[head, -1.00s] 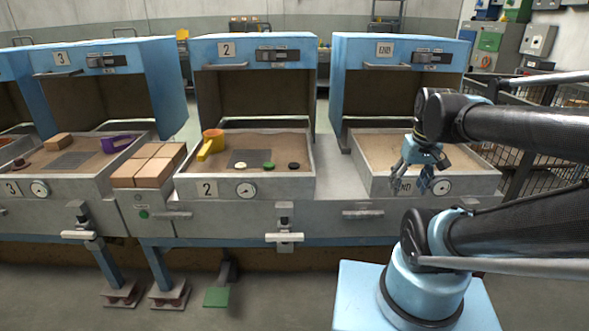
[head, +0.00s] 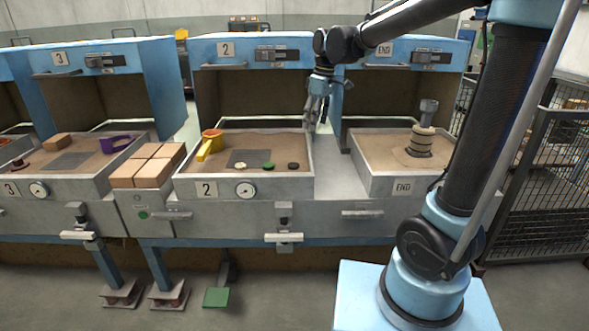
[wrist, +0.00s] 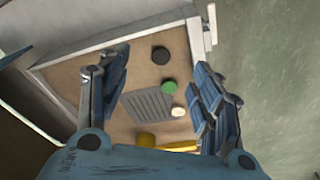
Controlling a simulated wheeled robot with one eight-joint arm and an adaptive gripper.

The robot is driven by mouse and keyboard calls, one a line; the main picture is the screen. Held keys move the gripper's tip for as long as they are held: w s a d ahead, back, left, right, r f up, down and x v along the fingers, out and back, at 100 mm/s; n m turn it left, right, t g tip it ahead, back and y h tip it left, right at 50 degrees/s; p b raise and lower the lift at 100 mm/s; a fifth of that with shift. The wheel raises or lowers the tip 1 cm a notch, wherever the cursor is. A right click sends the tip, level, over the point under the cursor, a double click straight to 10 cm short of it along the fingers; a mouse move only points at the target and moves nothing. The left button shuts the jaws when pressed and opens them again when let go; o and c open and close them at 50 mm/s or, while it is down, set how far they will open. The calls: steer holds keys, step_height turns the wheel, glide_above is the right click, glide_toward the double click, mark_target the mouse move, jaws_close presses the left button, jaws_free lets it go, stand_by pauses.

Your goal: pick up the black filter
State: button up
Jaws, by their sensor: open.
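The black filter (head: 293,166) is a small dark disc lying on the sand near the right front corner of tray 2 (head: 200,187). In the wrist view the black filter (wrist: 160,54) lies near the tray's corner, beyond the green disc (wrist: 169,87). My gripper (head: 319,118) is open and empty, hanging above the right side of tray 2, higher than the filter and behind it. In the wrist view the fingers (wrist: 160,88) stand wide apart, with the discs and a grey grate showing between them.
A white disc (head: 241,166) and the green disc (head: 268,167) lie left of the filter. A grey grate (head: 250,157) and a yellow scoop (head: 208,146) are in the same tray. A stacked piece (head: 420,143) stands in the END tray. Tray walls rise around the sand.

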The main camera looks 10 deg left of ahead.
steer(key=n, duration=0.1)
glide_above(294, 165)
steer(key=d, duration=0.3)
steer(key=a+f, duration=0.1)
steer(key=f, duration=0.4)
steer(key=a+f, duration=0.1)
steer(key=f, duration=0.5)
steer(key=a+f, duration=0.1)
steer(key=f, duration=0.5)
steer(key=shift+w+f, duration=0.15)
steer(key=shift+f, duration=0.1)
steer(key=shift+c, duration=0.3)
steer(key=c, duration=0.8)
